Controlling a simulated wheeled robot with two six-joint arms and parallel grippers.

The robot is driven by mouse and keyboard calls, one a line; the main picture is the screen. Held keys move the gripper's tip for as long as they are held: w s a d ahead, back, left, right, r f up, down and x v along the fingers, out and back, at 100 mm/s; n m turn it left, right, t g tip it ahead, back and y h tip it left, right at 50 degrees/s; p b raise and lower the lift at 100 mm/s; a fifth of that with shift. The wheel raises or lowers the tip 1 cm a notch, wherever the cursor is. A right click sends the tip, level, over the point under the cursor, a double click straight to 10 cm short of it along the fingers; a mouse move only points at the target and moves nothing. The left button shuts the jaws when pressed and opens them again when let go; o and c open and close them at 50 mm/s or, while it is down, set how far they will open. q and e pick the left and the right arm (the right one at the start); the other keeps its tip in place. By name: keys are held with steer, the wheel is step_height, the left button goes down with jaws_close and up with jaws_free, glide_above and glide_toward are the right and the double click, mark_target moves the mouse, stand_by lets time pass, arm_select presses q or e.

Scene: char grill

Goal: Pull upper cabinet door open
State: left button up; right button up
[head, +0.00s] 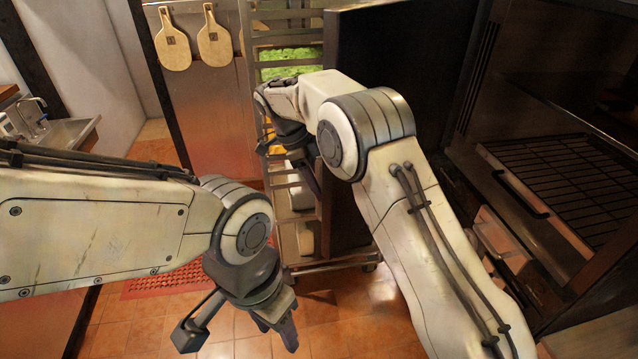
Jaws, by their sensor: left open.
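A tall dark panel (385,60) stands upright beside an open shelf rack (290,40) at the top centre. I cannot tell whether this panel is the upper cabinet door or a side wall, and no handle shows on it. My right arm crosses in front of the panel. My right gripper (312,168) is by the front of the rack, mostly hidden by its own wrist, and whether it touches anything is unclear. My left gripper (279,324) points down over the tiled floor, open and empty, well below and left of the panel.
The rack holds trays with green food (288,62). Two wooden paddles (214,40) hang on the steel panel to its left. A grill with a black grate (570,185) fills the right side. A sink (65,135) is at the left. Tiled floor (340,325) is open below.

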steer(key=v, duration=1)
steer(key=shift+r, duration=0.25)
steer(key=shift+a, duration=0.15)
